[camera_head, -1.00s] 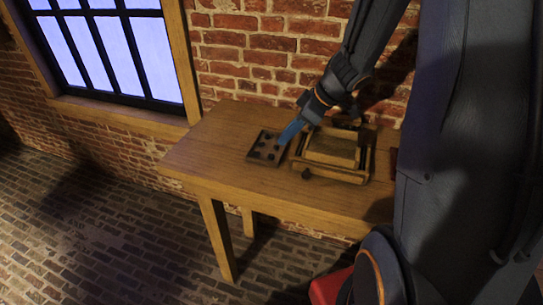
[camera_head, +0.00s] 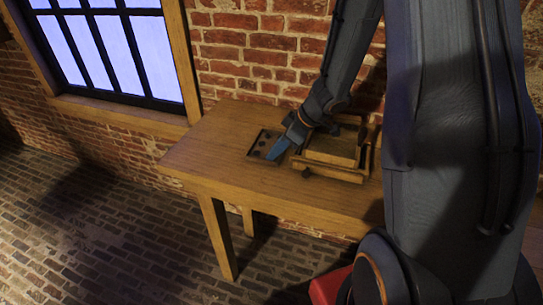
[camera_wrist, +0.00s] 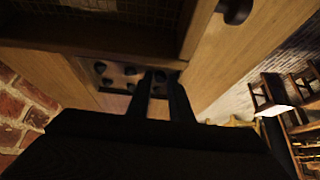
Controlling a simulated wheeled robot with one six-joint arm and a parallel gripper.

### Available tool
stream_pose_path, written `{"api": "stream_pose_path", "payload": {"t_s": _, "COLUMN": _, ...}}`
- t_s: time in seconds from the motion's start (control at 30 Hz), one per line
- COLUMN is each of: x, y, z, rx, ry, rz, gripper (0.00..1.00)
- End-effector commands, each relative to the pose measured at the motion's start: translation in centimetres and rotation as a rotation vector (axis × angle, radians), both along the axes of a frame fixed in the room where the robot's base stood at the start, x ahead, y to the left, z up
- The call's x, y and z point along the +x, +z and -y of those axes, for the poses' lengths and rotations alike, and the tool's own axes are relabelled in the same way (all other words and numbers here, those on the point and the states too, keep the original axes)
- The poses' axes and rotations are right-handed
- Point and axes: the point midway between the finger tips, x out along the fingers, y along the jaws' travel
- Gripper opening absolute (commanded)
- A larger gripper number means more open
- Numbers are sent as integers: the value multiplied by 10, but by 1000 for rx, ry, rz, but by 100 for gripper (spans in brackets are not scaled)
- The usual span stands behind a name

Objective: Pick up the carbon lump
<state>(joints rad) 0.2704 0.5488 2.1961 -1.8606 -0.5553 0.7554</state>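Several dark lumps (camera_head: 262,143) lie in a shallow dark tray (camera_head: 251,153) on the wooden table; which one is the carbon lump I cannot tell. The lumps also show in the wrist view (camera_wrist: 129,71). My gripper (camera_head: 271,158) points down at the tray's right side and covers part of it. In the wrist view, my gripper's two dark fingers (camera_wrist: 161,76) stand apart over the tray, with a dark lump partly visible between or beyond them. I cannot tell whether they touch it.
A wooden framed box (camera_head: 333,159) with a dark knob (camera_head: 306,172) stands just right of the tray, close to my gripper. The table (camera_head: 212,150) is bare at left. A brick wall (camera_head: 245,60) rises behind it. A red object (camera_head: 327,288) shows at the bottom.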

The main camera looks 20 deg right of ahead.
Motion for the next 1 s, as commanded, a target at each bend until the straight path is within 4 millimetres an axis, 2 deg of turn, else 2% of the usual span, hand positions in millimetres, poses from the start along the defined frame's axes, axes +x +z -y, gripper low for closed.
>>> {"api": "stream_pose_path", "payload": {"t_s": 0.03, "x": 0, "y": 0, "z": 0, "rx": 0, "ry": 0, "rz": 0, "gripper": 18}}
{"api": "stream_pose_path", "payload": {"t_s": 0.13, "x": 0, "y": 0, "z": 0, "rx": 0, "ry": 0, "rz": 0, "gripper": 1}}
{"api": "stream_pose_path", "payload": {"t_s": 0.57, "x": 0, "y": 2, "z": 0, "rx": 1, "ry": 0, "rz": 1, "gripper": 0}}
{"api": "stream_pose_path", "payload": {"t_s": 0.67, "x": 0, "y": 10, "z": 0, "rx": 0, "ry": 1, "rz": 2, "gripper": 0}}
{"api": "stream_pose_path", "payload": {"t_s": 0.77, "x": 1, "y": 27, "z": 0, "rx": 0, "ry": 1, "rz": 4, "gripper": 0}}
{"api": "stream_pose_path", "payload": {"t_s": 1.0, "x": 1, "y": 73, "z": 0, "rx": 0, "ry": 1, "rz": 5, "gripper": 0}}
